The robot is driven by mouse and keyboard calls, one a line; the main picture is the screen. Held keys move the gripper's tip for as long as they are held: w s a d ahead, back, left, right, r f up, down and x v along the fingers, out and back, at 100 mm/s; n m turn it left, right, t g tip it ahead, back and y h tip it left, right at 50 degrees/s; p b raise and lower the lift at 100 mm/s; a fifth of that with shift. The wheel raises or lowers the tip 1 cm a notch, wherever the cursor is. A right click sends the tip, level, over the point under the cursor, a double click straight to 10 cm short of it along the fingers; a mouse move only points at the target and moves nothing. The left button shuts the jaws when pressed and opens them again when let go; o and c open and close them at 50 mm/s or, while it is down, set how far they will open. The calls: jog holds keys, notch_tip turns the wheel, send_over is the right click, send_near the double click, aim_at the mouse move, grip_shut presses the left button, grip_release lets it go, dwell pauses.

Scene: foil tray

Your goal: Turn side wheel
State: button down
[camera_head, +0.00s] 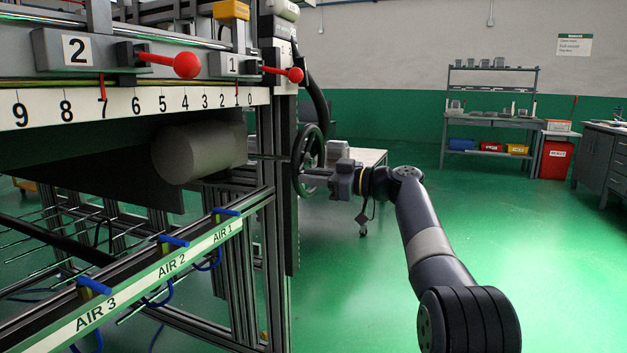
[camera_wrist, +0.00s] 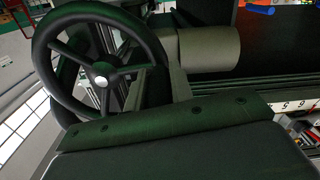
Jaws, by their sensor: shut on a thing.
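The side wheel (camera_head: 308,161) is a black spoked handwheel on the right side of the machine frame. In the wrist view the wheel (camera_wrist: 58,40) fills the upper left, with a pale hub at its middle. My gripper (camera_head: 318,172) reaches it from the right, at the wheel's near right part. It is shut on the wheel, though the exact contact is hard to see.
A grey roll (camera_head: 190,152) lies inside the machine, left of the wheel. Red-knobbed levers (camera_head: 186,65) stick out above a numbered scale (camera_head: 140,103). A rail (camera_head: 165,268) with blue air valves runs below. A low table (camera_head: 362,160) stands behind my gripper. Green floor (camera_head: 560,270) is clear at right.

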dwell(0.3)
jog(key=c, duration=1.3)
grip_release()
jog(key=shift+o, duration=0.2)
jog(key=p+v, duration=0.1)
jog(key=v, duration=0.9)
jog(key=shift+d, duration=0.35)
jog(key=shift+s, duration=0.1)
